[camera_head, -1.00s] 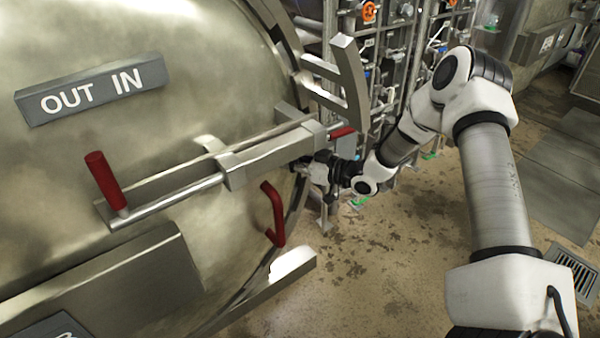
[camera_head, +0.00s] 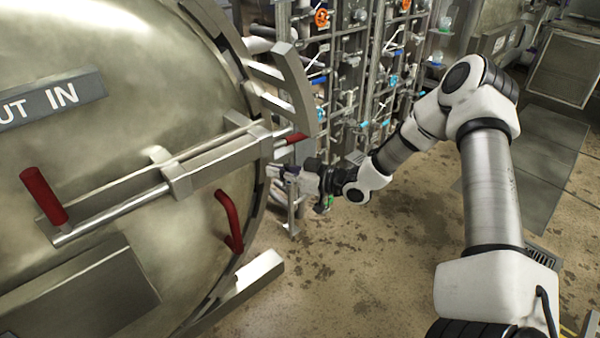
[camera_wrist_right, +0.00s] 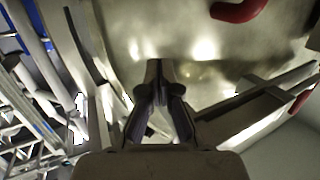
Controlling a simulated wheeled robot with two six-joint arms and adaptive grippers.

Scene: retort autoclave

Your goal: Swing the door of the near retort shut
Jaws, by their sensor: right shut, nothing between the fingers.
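The near retort's door (camera_head: 120,150) is a large domed metal disc filling the left of the head view. It carries a sliding bolt bar (camera_head: 175,175) with a red upright handle (camera_head: 44,195), a curved red handle (camera_head: 229,220) and a red tip (camera_head: 290,139). My right gripper (camera_head: 284,173) is just right of the door's edge, below the bar's end. In the right wrist view its fingers (camera_wrist_right: 160,85) are together and empty, pointing toward the door's metal surface. Contact with the door cannot be told. My left gripper is out of view.
A toothed metal bracket (camera_head: 285,85) juts from the door's upper rim and a metal block (camera_head: 250,276) from its lower rim. Pipe racks with valves (camera_head: 360,60) stand behind. The stained floor (camera_head: 400,270) at lower right is open, with a drain grate (camera_head: 541,257).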

